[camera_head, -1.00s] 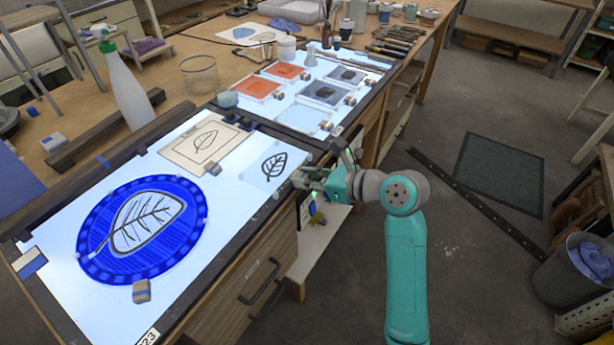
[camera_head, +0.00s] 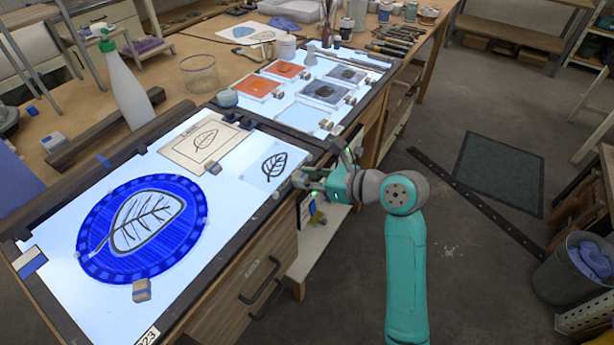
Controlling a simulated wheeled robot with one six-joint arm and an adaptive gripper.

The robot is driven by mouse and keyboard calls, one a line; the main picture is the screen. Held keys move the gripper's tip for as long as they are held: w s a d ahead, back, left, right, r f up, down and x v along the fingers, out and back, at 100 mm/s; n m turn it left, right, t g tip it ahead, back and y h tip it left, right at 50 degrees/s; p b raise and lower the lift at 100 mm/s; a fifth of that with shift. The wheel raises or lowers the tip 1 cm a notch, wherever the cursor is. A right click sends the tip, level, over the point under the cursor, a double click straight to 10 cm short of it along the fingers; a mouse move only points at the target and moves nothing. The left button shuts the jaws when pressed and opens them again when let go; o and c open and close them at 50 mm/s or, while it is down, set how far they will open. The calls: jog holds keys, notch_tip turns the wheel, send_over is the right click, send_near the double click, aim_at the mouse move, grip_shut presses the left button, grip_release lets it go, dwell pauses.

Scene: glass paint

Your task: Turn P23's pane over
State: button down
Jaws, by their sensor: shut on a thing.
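A small clear square pane (camera_head: 258,182) with a black painted leaf lies flat, or nearly so, at the right end of the near lit panel (camera_head: 100,312). My gripper (camera_head: 306,180) is at the pane's right edge, shut on it there; the fingers hide that edge. I cannot tell whether the pane is slightly raised. A label ending in 23 (camera_head: 148,337) is at the panel's near edge. A large round blue pane (camera_head: 180,238) with a pale, dark-veined leaf lies on the same panel, with small blocks at its rim.
A leaf drawing card (camera_head: 180,152) lies just behind the small pane. A second lit panel (camera_head: 305,75) carries orange and grey panes with small blocks. A white bottle (camera_head: 125,92) and a glass jar (camera_head: 199,75) stand behind. Open floor lies right of the bench.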

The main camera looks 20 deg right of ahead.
jog(key=shift+f, duration=0.15)
jog(key=c, duration=0.8)
grip_release()
jog(key=shift+c, duration=0.2)
jog(key=v, duration=1.2)
